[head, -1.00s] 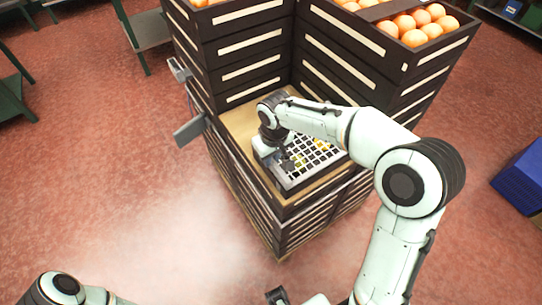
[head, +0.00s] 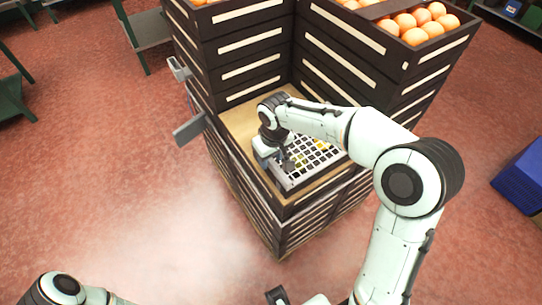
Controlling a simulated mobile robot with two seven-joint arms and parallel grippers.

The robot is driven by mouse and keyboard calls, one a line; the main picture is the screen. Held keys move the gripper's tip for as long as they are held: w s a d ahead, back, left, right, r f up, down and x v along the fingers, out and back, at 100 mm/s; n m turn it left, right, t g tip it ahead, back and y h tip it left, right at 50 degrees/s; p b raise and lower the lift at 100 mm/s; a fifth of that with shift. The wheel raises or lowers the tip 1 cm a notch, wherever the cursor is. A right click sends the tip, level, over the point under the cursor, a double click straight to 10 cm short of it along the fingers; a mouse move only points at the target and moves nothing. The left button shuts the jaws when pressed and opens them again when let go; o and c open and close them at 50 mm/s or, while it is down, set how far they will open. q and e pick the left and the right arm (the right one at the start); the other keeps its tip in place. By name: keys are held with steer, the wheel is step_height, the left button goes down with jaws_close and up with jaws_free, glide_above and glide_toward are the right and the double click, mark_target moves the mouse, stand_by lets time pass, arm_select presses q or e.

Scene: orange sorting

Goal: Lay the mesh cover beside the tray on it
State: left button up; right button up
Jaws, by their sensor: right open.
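The mesh cover (head: 317,155), a pale grid with dark openings, lies over the tray on top of the low crate stack. Yellow spots show through some of its openings. The tray is mostly hidden under the grid, so I cannot tell how evenly the cover sits. My right gripper (head: 284,163) is open at the cover's left edge, pointing down. My wrist and forearm hide the cover's far side. My left arm shows only in the bottom left corner, and its gripper is out of view.
The tray rests on a tan board (head: 238,121) over dark slatted crates (head: 262,213). Taller crate stacks rise behind, with oranges (head: 422,24) in the right one. A blue bin (head: 522,178) stands at the right. The floor in front and left is clear.

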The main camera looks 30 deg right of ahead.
arm_select(q)
steer(key=shift+w+r+p, duration=0.3)
steer(key=shift+r+p, duration=0.15)
steer(key=shift+r, duration=0.1)
steer(key=shift+w+r+p, duration=0.25)
steer(key=shift+r+p, duration=0.15)
steer(key=shift+r, duration=0.15)
arm_select(e)
step_height(320, 180, up, 13)
steer(key=s, duration=0.1)
steer(key=shift+s+f, duration=0.15)
steer(key=shift+s, duration=0.05)
arm_select(q)
steer(key=shift+s, duration=0.1)
arm_select(e)
steer(key=shift+f, duration=0.1)
